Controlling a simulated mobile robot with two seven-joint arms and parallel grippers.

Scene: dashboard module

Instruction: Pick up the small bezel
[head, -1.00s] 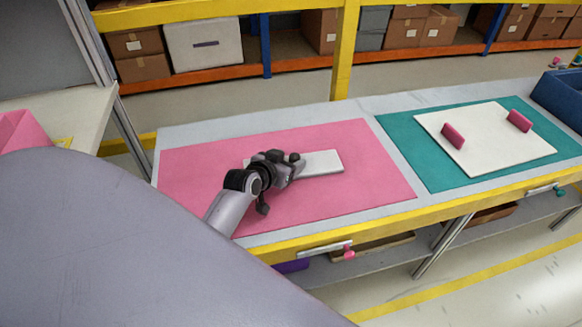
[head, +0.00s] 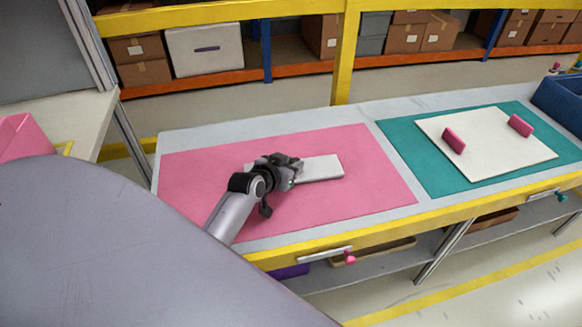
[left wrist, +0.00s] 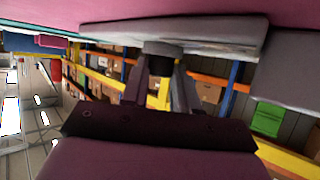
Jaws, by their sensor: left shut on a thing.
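The small bezel (head: 322,168) looks like a flat pale grey-white plate on the pink mat (head: 375,180). The gripper is shut on the bezel by this knob. I cannot see a clear gap between plate and mat. My right gripper is not in view.
A teal mat (head: 410,150) to the right holds a larger white plate (head: 490,155) with two pink blocks (head: 454,141). A blue bin (head: 560,98) stands at the far right. A yellow rail (head: 390,228) runs along the table's front. The pink mat's right part is clear.

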